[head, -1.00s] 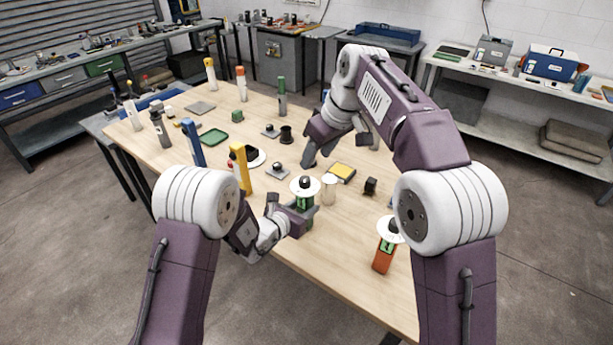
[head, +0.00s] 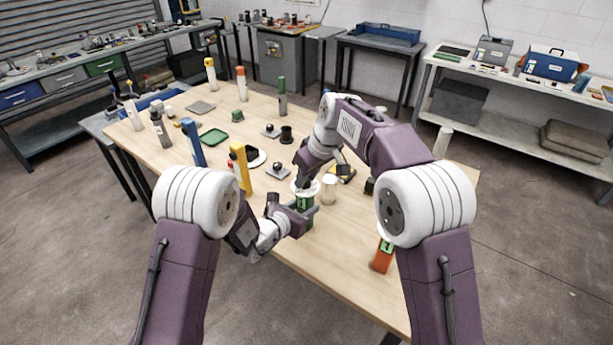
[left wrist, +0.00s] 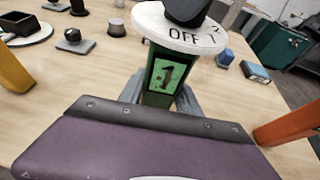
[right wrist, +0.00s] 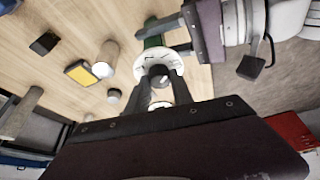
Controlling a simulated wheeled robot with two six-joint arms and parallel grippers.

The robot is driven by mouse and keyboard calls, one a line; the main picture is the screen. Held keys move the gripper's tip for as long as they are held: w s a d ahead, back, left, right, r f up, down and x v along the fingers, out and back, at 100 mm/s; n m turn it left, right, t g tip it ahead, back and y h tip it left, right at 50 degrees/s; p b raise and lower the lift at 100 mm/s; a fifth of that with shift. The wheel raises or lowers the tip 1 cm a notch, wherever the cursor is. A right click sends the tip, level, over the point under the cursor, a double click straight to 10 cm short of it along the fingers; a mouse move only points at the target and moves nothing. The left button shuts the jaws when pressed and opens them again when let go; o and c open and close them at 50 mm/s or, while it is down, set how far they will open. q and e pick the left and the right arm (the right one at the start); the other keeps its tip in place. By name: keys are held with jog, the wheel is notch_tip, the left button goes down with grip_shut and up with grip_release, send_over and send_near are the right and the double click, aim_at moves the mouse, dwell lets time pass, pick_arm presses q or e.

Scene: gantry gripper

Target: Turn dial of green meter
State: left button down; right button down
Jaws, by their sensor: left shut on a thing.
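The green meter (head: 305,202) stands upright near the table's front edge. It has a round white dial plate with a black knob on top. My left gripper (head: 307,209) is shut on its green body, below the plate. In the left wrist view the meter (left wrist: 160,85) shows a "1" label, and its plate (left wrist: 178,32) reads "OFF". My right gripper (head: 305,182) is above the dial. In the right wrist view its fingers (right wrist: 161,90) are apart, either side of the black knob (right wrist: 158,79); I cannot tell whether they touch it.
An orange meter (head: 383,258) stands to the right at the table edge. A yellow post (head: 241,166) and a blue post (head: 194,143) stand to the left. A pale cylinder (head: 330,190) and a yellow-black block (head: 345,174) are close beside the green meter.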

jog(key=shift+m, duration=0.3)
jog(key=shift+a+m+t+h, duration=0.1)
jog(key=shift+m+t+h, duration=0.3)
jog(key=shift+m, duration=0.85)
jog(key=shift+a+m+t+h, duration=0.1)
jog(key=shift+m+h, duration=0.5)
jog(key=shift+m, duration=0.65)
jog(key=shift+d, duration=0.1)
jog(key=c, duration=1.1)
grip_release()
jog(key=shift+s+r, duration=0.1)
jog(key=shift+r, duration=0.05)
jog(key=a+v, duration=0.1)
jog(key=v, duration=1)
jog(key=shift+s+d+r, duration=0.25)
jog(key=shift+d+r, duration=0.1)
jog(key=shift+d, duration=0.15)
